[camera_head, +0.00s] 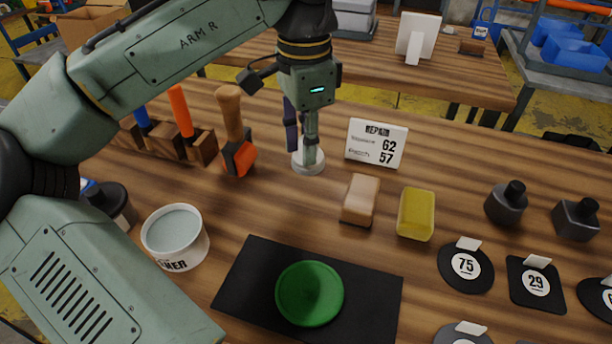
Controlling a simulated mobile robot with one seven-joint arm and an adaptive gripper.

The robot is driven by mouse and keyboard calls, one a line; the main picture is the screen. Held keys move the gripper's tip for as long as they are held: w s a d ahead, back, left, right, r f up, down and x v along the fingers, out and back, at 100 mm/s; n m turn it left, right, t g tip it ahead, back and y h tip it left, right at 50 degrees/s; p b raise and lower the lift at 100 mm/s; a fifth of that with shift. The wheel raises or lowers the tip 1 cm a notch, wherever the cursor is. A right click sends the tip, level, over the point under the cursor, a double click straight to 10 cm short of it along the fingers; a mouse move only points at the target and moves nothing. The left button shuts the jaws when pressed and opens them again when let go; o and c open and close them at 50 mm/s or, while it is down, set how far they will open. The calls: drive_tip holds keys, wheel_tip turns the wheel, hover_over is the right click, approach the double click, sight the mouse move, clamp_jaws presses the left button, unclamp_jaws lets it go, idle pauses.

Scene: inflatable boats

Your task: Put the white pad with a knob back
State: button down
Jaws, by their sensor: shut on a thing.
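The white pad with a knob (307,167) is a small round disc below my gripper (304,150), on or just above the wooden table behind the tan block. My gripper points down and is shut on the pad's knob. The fingers hide much of the knob and the pad's centre. I cannot tell whether the pad touches the table.
A white sign reading REPAIR (376,144) stands close to the right. An orange-and-black tool with a wooden handle (239,157) stands to the left. A tan block (360,199) and yellow block (416,214) lie in front. A green disc (309,293) lies on a black mat (244,283).

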wheel_tip(320, 180, down, 8)
drive_tip(key=shift+r, duration=0.15)
idle(0.4)
drive_tip(key=c, duration=1.3)
unclamp_jaws()
drive_tip(key=shift+c, duration=0.2)
wheel_tip(320, 180, up, 12)
drive_tip(key=shift+r, duration=0.1)
